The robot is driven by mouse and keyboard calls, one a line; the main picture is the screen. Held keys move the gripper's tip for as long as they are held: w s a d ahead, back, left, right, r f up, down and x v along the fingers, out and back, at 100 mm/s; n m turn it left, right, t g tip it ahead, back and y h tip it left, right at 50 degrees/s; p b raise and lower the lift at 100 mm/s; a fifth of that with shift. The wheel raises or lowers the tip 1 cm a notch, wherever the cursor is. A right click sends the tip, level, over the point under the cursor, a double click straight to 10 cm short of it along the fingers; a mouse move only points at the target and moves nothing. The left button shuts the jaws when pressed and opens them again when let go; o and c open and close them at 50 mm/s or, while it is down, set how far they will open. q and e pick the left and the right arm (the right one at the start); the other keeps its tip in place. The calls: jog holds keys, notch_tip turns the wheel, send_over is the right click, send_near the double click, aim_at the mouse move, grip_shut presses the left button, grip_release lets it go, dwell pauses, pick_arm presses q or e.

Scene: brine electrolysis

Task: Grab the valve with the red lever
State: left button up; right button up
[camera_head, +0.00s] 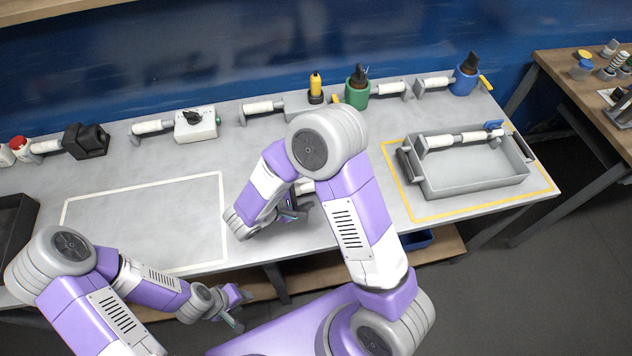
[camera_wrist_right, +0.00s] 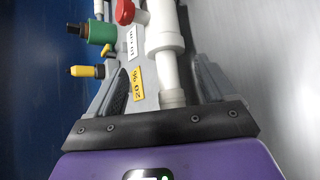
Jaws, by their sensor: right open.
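The valve with the red lever shows in the right wrist view as a white pipe body (camera_wrist_right: 165,42) with a red lever (camera_wrist_right: 125,11) at the top, cut by the frame edge. In the head view my right arm hides most of it; a small white piece (camera_head: 306,187) shows beside the arm. My right gripper (camera_head: 297,211) is low over the middle of the table. Its jaws are open, with the white pipe between the fingers in the wrist view. My left gripper (camera_head: 237,309) is open and empty in front of the table's front edge.
A grey tray (camera_head: 475,183) holding a blue-handled white valve (camera_head: 493,126) stands in the yellow outline at right. Along the back are a green fitting (camera_head: 357,95), a yellow-topped fitting (camera_head: 315,85) and a white box (camera_head: 195,127). The white-outlined area (camera_head: 145,220) is clear.

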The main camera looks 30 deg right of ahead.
aim_at(313, 189)
jog(key=x, duration=0.4)
jog(key=shift+s+f, duration=0.2)
jog(key=shift+s, duration=0.15)
jog(key=shift+w+d+f, duration=0.25)
jog(key=shift+d, duration=0.15)
jog(key=c, duration=1.4)
jog(key=shift+r, duration=0.15)
